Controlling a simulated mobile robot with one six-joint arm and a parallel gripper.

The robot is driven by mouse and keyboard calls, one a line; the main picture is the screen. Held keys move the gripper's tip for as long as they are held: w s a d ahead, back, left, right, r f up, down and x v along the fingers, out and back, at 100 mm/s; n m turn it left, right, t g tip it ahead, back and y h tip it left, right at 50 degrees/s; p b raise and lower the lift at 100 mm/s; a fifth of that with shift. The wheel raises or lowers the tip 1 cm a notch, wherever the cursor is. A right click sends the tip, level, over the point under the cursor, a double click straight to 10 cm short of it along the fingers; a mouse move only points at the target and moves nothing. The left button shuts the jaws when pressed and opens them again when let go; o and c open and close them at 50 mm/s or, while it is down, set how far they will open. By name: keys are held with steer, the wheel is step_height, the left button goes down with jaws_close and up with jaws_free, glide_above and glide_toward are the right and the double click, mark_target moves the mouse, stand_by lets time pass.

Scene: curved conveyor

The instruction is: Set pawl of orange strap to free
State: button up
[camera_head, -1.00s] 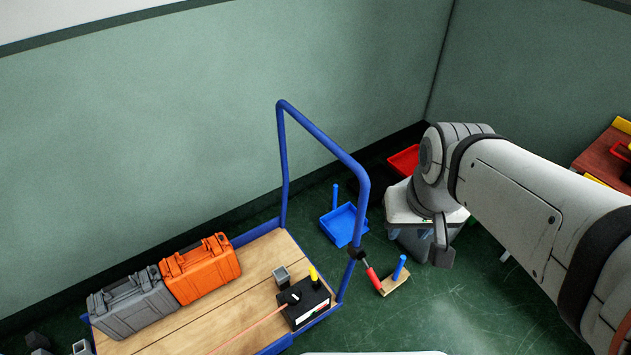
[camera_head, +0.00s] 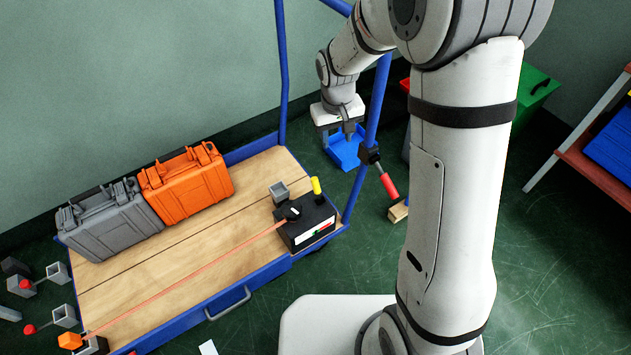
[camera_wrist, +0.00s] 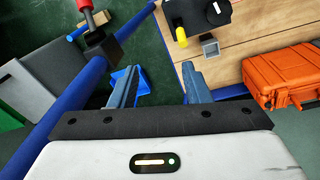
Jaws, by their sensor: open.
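The orange strap (camera_head: 190,276) runs taut across the wooden cart deck from an orange end piece (camera_head: 70,340) to a black ratchet box (camera_head: 306,222) at the deck's right corner. Which part is the pawl I cannot tell. In the wrist view the box (camera_wrist: 203,14) and yellow handle (camera_wrist: 181,37) are beyond my fingers; the strap is not visible there. My gripper (camera_head: 346,134) is open and empty, near the cart's blue push handle, apart from the box (camera_wrist: 160,88).
The blue push handle (camera_head: 373,105) rises beside the box, with a black clamp (camera_head: 370,154) and red lever (camera_head: 388,184). A grey socket (camera_head: 279,191) stands next to the box. Grey (camera_head: 112,225) and orange (camera_head: 190,184) cases occupy the back left. The deck's middle is clear.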

steer(key=n+b, duration=0.1)
steer(key=b, duration=0.5)
glide_toward(315, 180)
steer(key=f, duration=0.5)
steer(key=shift+w+f, duration=0.25)
steer(key=f+b, duration=0.1)
steer(key=f, duration=0.1)
steer(key=f+b, duration=0.1)
steer(key=f, duration=0.2)
steer(key=f+b, duration=0.1)
steer(key=f, duration=0.1)
steer(key=shift+w+d+f, duration=0.1)
steer(key=shift+d+f, duration=0.1)
steer(key=shift+d, duration=0.05)
jaws_close()
